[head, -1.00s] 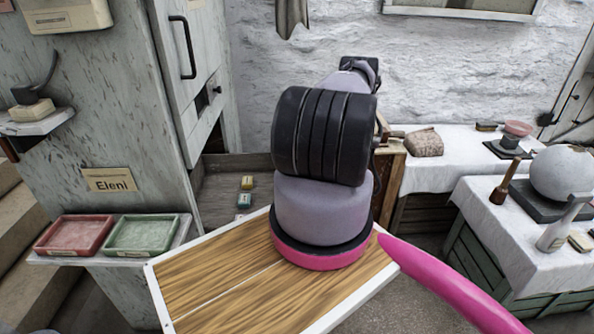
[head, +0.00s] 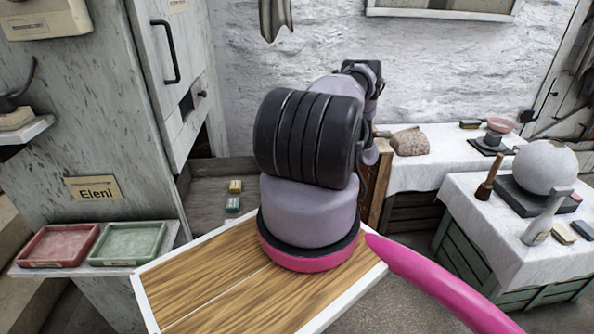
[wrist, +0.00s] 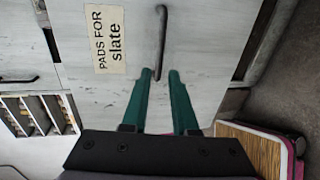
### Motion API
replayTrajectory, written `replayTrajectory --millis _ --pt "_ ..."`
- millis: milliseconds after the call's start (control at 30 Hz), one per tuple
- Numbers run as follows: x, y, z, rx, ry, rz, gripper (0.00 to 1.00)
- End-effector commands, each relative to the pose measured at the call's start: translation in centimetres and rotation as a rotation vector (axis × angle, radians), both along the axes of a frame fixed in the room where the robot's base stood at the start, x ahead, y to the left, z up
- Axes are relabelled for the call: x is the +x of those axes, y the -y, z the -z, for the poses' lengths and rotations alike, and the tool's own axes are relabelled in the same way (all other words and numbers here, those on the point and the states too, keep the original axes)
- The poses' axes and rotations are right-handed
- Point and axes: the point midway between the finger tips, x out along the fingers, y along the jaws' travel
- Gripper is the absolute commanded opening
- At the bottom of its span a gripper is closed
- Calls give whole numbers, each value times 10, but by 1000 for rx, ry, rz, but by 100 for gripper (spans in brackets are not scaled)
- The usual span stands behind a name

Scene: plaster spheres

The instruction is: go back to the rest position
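In the wrist view my gripper (wrist: 159,72) shows two green fingers with a clear gap between them. It is open and holds nothing. Beyond the fingertips is a pale cabinet front with a dark bar handle (wrist: 162,42), which shows in line with the gap. Whether the fingers touch anything there I cannot tell, but no contact shows.
In the head view a grey cabinet with a shelf of red (head: 58,245) and green (head: 127,243) trays stands at left. A drawer (head: 210,205) holds two small blocks. At right a cloth-covered crate table (head: 480,205) bears a plaster sphere (head: 545,166). Floor shows between.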

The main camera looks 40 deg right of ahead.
Motion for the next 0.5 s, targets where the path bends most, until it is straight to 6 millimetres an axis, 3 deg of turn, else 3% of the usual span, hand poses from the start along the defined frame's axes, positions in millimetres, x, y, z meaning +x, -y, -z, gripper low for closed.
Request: replayTrajectory --millis 133,500 --pt "-7 10 -2 0 0 0 27" --pt "-8 11 -3 1 -1 -1 27"
